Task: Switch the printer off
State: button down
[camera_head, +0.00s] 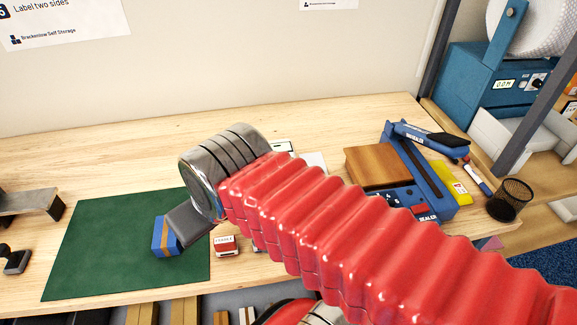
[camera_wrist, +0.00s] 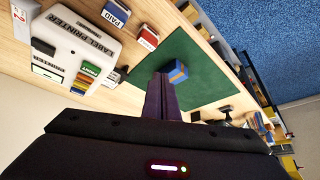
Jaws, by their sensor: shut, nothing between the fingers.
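The label printer (camera_wrist: 92,40) is a white machine at the upper left in the wrist view. Small green, orange and red parts sit at its lower edge, with dark and white parts beside them. I cannot make out its power switch. In the head view my red-sleeved arm hides most of it. My gripper (camera_wrist: 164,78) is shut and empty, off to the printer's right in the wrist view. In the head view its tip is over the green mat. A blue block with an orange band (camera_head: 160,237) shows at the fingertips; I cannot tell whether they touch.
The green mat (camera_head: 105,240) lies on the wooden bench. A red-and-white stamp (camera_head: 226,246) is at its right edge. A blue sealer (camera_head: 435,180), a black mesh cup (camera_head: 510,198) and a teal machine (camera_head: 470,80) stand to the right.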

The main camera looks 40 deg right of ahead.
jog(key=d+r+m+g+h, duration=0.1)
jog(key=d+r+m, duration=0.2)
jog(key=d, duration=0.7)
jog(key=w+d+r+m+g+h, duration=0.1)
jog(key=d+r+m, duration=0.3)
jog(key=d, duration=0.7)
jog(key=shift+d+r+g, duration=0.25)
jog(key=shift+r+g, duration=0.15)
jog(key=shift+r, duration=0.55)
jog(key=shift+w+f, duration=0.15)
jog(key=x, duration=0.8)
jog(key=s+x, duration=0.1)
jog(key=x, duration=0.3)
jog(key=shift+w+a+f, duration=0.15)
jog(key=shift+a+f, duration=0.15)
jog(key=shift+f, duration=0.65)
